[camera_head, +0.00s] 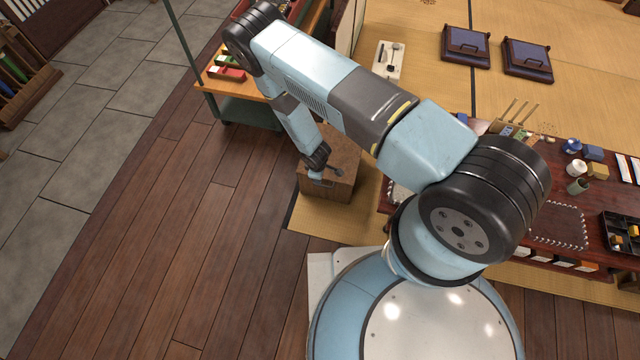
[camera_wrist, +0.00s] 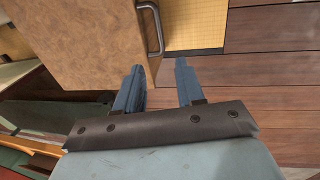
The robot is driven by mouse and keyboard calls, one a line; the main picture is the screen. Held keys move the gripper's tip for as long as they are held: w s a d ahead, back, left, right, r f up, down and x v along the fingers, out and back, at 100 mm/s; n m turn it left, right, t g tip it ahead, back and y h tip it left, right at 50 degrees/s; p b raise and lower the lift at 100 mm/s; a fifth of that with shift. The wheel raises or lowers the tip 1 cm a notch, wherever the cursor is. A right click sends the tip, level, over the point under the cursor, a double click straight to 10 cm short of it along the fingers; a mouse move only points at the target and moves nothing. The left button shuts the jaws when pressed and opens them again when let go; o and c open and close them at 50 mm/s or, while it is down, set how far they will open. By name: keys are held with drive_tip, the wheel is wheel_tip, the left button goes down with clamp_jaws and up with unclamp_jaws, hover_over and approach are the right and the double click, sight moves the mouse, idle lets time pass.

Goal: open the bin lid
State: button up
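The bin is a brown wooden box (camera_head: 345,150) beyond my arm in the head view, partly hidden by my wrist. Its lid (camera_wrist: 85,35) fills the upper left of the wrist view and looks closed. A dark bar handle (camera_wrist: 160,30) runs along the lid's right edge. My gripper (camera_wrist: 158,68) is open and empty, its two fingers apart just below the handle's near end. The left finger overlaps the lid's edge in the picture; the right one is over the floor. I cannot tell whether a finger touches the bin. My gripper also shows at the box in the head view (camera_head: 322,182).
A low dark table (camera_head: 590,225) with dishes and small items stands to the right. A wooden cart (camera_head: 245,85) stands behind the bin. Open plank floor (camera_head: 190,230) lies to the left.

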sight(320, 185)
drive_tip(key=f, duration=0.4)
drive_tip(key=w+f, duration=0.1)
drive_tip(key=f, duration=0.2)
drive_tip(key=w+f, duration=0.1)
drive_tip(key=f, duration=0.3)
drive_tip(key=shift+d+f, duration=0.3)
drive_tip(key=shift+c, duration=0.3)
clamp_jaws()
